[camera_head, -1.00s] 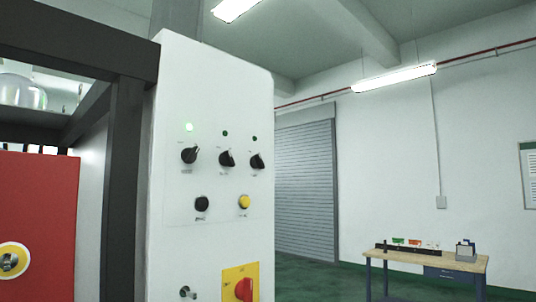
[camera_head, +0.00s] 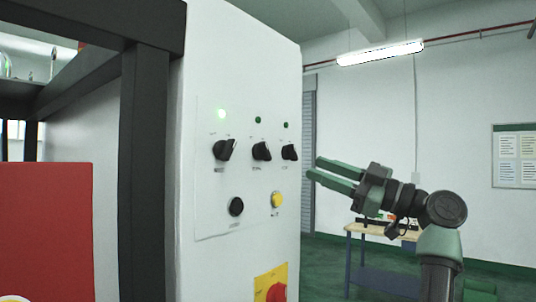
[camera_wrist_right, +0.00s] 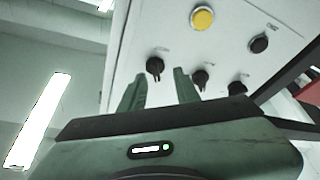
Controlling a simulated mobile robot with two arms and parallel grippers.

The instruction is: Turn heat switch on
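A white control panel (camera_head: 240,215) carries three black rotary knobs in a row. The middle knob (camera_head: 262,151) and right knob (camera_head: 289,152) lean the other way, under dark green lamps. I cannot read which label says heat. My right gripper (camera_head: 313,167) is open and empty, just right of the panel at about knob height, fingers pointing at it. In the right wrist view, the end knob (camera_wrist_right: 155,66) shows between the open fingertips (camera_wrist_right: 160,73), apparently untouched. My left gripper is not in view.
Below the knobs are a black button (camera_head: 236,206), a yellow button (camera_head: 277,200) and a red switch on a yellow plate (camera_head: 269,283). A dark frame post (camera_head: 144,170) and red panel (camera_head: 45,230) stand at left. A workbench (camera_head: 358,232) stands behind my right arm.

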